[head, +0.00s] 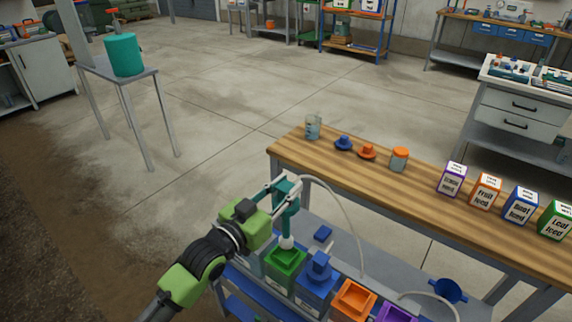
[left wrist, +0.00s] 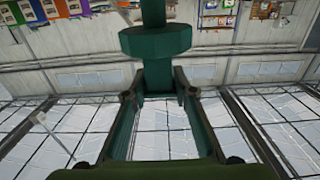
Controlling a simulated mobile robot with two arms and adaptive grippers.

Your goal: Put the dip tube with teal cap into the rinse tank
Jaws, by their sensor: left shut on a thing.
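My left gripper (head: 284,190) is shut on the teal dip tube (head: 290,221), which hangs roughly upright with a pale lower end. The tube's tip is above or at the green-rimmed open tank (head: 285,258); I cannot tell whether it is inside. A pale hose curves away from the top of the tube. In the left wrist view the teal cap (left wrist: 155,41) is beyond the fingertips (left wrist: 158,80), which close on the teal part. No readable label marks the rinse tank. A teal vessel (head: 123,55) stands on a grey stand at far left. My right gripper is out of view.
Beside the green tank are a blue-capped tank (head: 316,283), an orange tank (head: 354,299) and a purple tank (head: 396,313). A wooden bench (head: 430,205) behind holds a clear beaker (head: 313,127), caps, a jar (head: 399,159) and several feed boxes. The floor at left is clear.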

